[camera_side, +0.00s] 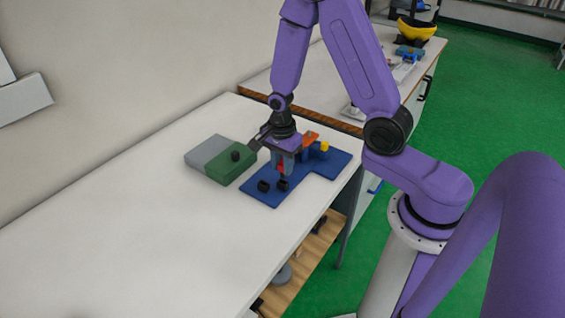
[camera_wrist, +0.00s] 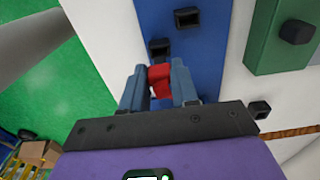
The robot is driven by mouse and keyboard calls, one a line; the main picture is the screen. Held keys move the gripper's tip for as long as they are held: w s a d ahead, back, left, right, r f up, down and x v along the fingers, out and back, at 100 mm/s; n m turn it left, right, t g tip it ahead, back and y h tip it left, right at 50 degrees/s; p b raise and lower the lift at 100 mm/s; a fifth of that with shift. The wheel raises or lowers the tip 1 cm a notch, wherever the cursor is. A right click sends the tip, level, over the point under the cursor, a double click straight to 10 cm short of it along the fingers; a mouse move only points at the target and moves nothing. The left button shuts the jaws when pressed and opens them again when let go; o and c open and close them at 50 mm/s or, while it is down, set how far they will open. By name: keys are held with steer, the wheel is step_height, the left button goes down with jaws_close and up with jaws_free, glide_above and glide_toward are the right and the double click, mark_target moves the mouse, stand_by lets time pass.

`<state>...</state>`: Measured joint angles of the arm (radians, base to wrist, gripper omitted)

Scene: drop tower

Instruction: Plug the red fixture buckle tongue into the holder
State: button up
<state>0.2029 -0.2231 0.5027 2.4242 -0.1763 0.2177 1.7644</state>
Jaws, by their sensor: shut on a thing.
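The red buckle tongue (camera_wrist: 160,79) is held between the blue-grey fingers of my gripper (camera_wrist: 159,72). In the side view, a little red (camera_side: 281,168) shows at the fingertips of my gripper (camera_side: 283,172), over the blue board. Two black square sockets stand on the blue board (camera_side: 254,200): a left one (camera_side: 263,186) and a right one (camera_side: 283,184). In the wrist view, the nearer socket (camera_wrist: 160,47) is just ahead of the red piece and the farther socket (camera_wrist: 187,17) is beyond it. I cannot tell whether the tongue touches a socket. Its lower end is hidden.
A green block (camera_side: 225,167) with a black knob (camera_side: 235,155) and a grey block (camera_side: 206,151) lie left of the board. Orange (camera_side: 310,137) and yellow (camera_side: 324,146) pieces are behind my gripper. The white table (camera_side: 110,230) is clear at the left.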

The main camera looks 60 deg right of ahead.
mark_target(282, 171)
steer(key=shift+f, duration=0.55)
stand_by(0.4)
steer(key=shift+f, duration=1.05)
steer(key=shift+f, duration=0.35)
steer(key=o, duration=0.9)
steer(key=shift+r, duration=0.2)
steer(key=shift+w+r, duration=0.1)
steer(key=shift+r, duration=0.4)
steer(key=r, duration=1.6)
steer(key=shift+a, duration=0.35)
steer(key=shift+a, duration=0.1)
